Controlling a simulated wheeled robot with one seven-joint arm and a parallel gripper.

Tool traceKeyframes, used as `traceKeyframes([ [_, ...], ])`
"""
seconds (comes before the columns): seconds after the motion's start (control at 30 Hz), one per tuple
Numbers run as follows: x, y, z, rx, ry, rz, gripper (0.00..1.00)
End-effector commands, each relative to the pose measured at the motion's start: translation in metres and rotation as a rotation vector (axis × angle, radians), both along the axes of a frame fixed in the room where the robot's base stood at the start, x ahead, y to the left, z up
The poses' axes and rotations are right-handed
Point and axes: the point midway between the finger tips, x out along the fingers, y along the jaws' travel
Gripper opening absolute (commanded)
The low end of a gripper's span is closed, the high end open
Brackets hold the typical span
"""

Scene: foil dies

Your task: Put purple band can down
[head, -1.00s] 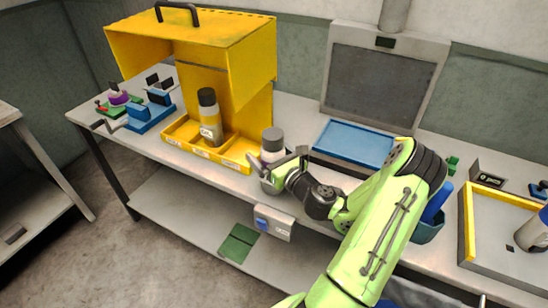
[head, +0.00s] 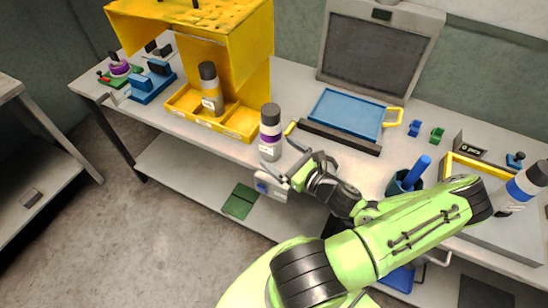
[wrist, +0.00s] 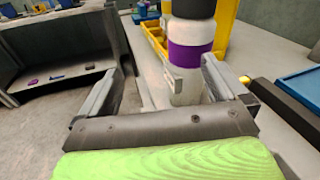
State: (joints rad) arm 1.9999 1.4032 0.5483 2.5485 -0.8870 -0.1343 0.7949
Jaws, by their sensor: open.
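The purple band can (head: 270,133), white and grey with a dark cap, stands upright on the bench near its front edge, just right of the yellow tray. My gripper (head: 281,162) is open, in front and to the right of the can. In the wrist view the purple band can (wrist: 190,53) is ahead, between the spread fingers of my gripper (wrist: 162,68) and nearer the right one. I see no finger closed on it. Its lower part shows between the fingers; its cap is cut off by the top edge.
The yellow tray (head: 183,104) under a yellow hood holds a yellow band can (head: 210,90). A blue tray (head: 345,112) lies behind and right.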

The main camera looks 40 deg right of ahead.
Motion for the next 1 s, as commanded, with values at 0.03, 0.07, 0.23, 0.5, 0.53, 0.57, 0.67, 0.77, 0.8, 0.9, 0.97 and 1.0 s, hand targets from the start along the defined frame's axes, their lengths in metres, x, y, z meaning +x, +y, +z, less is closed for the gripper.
traceKeyframes([
  [0.03,0.009,0.025,-0.003,-0.114,0.060,0.141,0.99],
  [0.07,0.013,0.041,-0.005,-0.189,0.096,0.234,0.99],
  [0.23,0.005,0.119,-0.016,-0.684,0.269,0.818,0.99],
  [0.5,-0.027,0.161,0.030,-1.500,0.373,1.516,0.99],
  [0.53,-0.029,0.164,0.041,-1.591,0.373,1.564,0.99],
  [0.57,-0.032,0.168,0.053,-1.681,0.370,1.606,0.99],
  [0.67,-0.044,0.182,0.096,-1.978,0.334,1.693,0.99],
  [0.77,-0.064,0.197,0.139,-2.243,0.256,1.704,0.99],
  [0.8,-0.073,0.202,0.152,-2.325,0.216,1.692,0.99],
  [0.9,-0.094,0.208,0.176,-2.469,0.123,1.652,0.99],
  [0.97,-0.102,0.210,0.183,-2.513,0.084,1.635,0.99],
  [1.0,-0.105,0.211,0.185,-2.528,0.069,1.629,0.99],
])
